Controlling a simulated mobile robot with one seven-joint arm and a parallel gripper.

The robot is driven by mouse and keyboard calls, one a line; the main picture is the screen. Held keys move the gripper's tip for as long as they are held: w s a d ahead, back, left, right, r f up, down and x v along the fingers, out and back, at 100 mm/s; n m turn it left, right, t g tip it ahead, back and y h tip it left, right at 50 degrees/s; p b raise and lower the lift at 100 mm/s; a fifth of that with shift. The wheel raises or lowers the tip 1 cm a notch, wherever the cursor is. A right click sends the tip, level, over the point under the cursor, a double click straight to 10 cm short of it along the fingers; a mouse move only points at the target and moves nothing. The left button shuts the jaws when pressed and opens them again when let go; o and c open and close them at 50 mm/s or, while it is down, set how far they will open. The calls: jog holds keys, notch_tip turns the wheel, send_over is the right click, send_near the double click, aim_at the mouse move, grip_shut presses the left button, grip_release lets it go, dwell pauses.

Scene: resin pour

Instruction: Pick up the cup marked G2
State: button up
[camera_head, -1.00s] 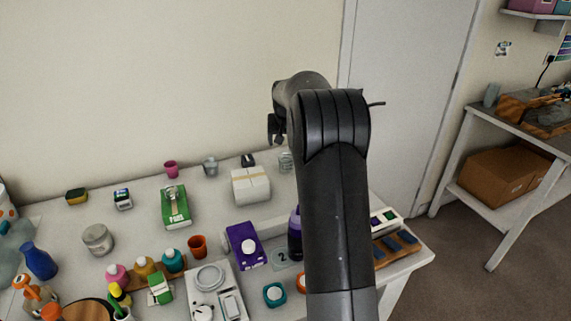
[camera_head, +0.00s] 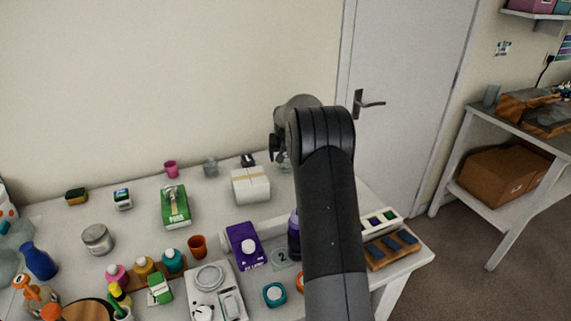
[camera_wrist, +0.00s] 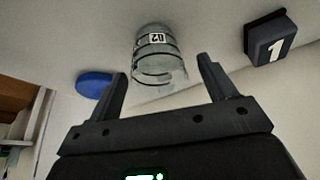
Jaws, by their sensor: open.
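A clear ribbed cup (camera_wrist: 157,68) with a small white label shows in the wrist view, which looks upside down. The label's turned mark looks like G2, though it is small. My gripper (camera_wrist: 163,76) is open, its two dark fingers on either side of the cup in the picture. The cup appears just beyond the fingertips, and I see no contact. In the head view, my gripper (camera_head: 277,148) is at the back of the table, and a clear cup (camera_head: 284,162) shows partly hidden behind it.
A dark block marked 1 (camera_wrist: 269,38) stands beside the cup; it also shows in the head view (camera_head: 248,160). A blue disc (camera_wrist: 94,84) is on the other side. A grey cup (camera_head: 210,166), a pink cup (camera_head: 171,169) and a white box (camera_head: 250,186) stand nearby.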

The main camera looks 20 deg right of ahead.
jog(key=c, duration=1)
jog(key=shift+c, duration=0.3)
jog(key=shift+r, duration=0.15)
